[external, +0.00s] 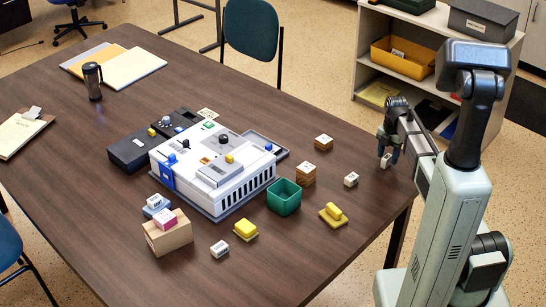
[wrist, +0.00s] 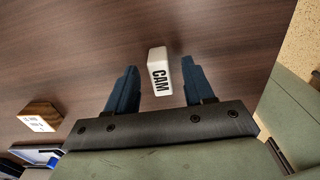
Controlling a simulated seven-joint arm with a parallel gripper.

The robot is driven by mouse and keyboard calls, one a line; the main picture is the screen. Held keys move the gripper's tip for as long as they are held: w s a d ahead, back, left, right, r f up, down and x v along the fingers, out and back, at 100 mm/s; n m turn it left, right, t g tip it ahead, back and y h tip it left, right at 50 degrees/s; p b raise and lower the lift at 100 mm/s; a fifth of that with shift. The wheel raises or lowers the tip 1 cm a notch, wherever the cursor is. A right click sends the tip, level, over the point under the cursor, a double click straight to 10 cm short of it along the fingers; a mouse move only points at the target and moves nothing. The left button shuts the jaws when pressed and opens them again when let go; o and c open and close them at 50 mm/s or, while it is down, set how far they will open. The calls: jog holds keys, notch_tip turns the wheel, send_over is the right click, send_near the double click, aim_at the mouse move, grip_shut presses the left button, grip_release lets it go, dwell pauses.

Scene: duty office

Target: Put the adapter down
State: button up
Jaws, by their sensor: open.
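A small white block marked CAM (wrist: 158,72), which looks like the adapter, is between the two fingers of my gripper (wrist: 154,88) in the wrist view. A gap shows between it and the left finger; it is closer to the right finger. My gripper (external: 387,157) is open, near the right end of the table in the external view. A white piece (external: 386,161) shows at its fingertips there. I cannot tell whether the block touches the tabletop.
Another white block (external: 351,179) and a wooden block (external: 323,142) stand left of my gripper. A green open box (external: 284,197), a yellow piece (external: 333,215) and a grey-white machine (external: 213,165) are further left. The table (external: 345,243) is bare near its front right edge.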

aim_at(388, 156)
notch_tip(388, 156, up, 11)
dwell(0.5)
jog(key=shift+d, duration=0.1)
dwell(0.3)
